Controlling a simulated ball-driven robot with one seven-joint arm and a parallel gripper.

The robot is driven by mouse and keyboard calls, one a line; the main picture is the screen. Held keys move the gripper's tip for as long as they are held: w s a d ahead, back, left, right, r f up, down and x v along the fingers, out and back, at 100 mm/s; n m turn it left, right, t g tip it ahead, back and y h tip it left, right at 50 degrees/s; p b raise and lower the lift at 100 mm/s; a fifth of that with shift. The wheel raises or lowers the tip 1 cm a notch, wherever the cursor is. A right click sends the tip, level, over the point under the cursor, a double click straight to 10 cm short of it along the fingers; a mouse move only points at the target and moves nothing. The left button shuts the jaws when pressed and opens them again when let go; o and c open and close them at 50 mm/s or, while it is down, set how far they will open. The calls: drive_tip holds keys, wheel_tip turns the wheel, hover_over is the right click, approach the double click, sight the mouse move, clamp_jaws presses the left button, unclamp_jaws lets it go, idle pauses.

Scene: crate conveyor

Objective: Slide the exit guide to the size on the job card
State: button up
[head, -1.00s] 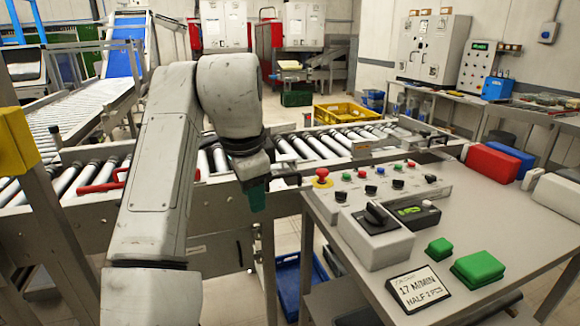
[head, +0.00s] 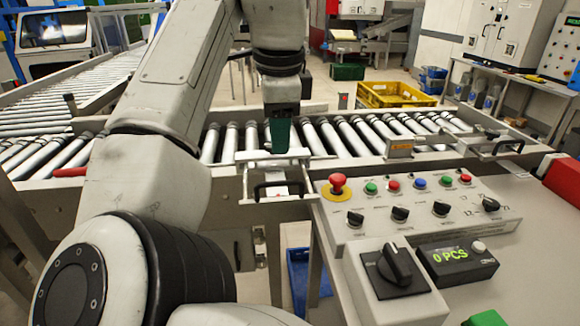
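My gripper (head: 281,136), with dark green fingers, points down at the near edge of the roller conveyor (head: 335,140). It is just above a pale metal bracket (head: 262,157) with a black handle (head: 279,190) below it. I cannot tell whether they touch. The fingers look like one block, so their opening is unclear. Another metal fitting (head: 400,150) sits on the conveyor at right, near a black handle (head: 508,146). I cannot tell which fitting is the exit guide. The job card is out of view now; earlier it read "17 M/MIN HALF 2 PCS".
The control panel (head: 410,208) has a red stop button (head: 338,183) and several knobs. A black rotary switch (head: 395,265) stands beside a display (head: 458,258) reading "0 PCS". A yellow crate (head: 396,95) is behind the conveyor. A blue crate (head: 305,272) is below.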

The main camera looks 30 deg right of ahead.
sight(279, 182)
drive_tip(key=f, duration=0.3)
drive_tip(key=w+f, duration=0.1)
drive_tip(key=f, duration=0.2)
drive_tip(key=w+f, duration=0.1)
drive_tip(key=f, duration=0.3)
drive_tip(key=shift+d+b, duration=0.3)
drive_tip(key=shift+d, duration=0.05)
drive_tip(key=shift+s, duration=0.1)
clamp_jaws()
drive_tip(key=shift+r, duration=0.1)
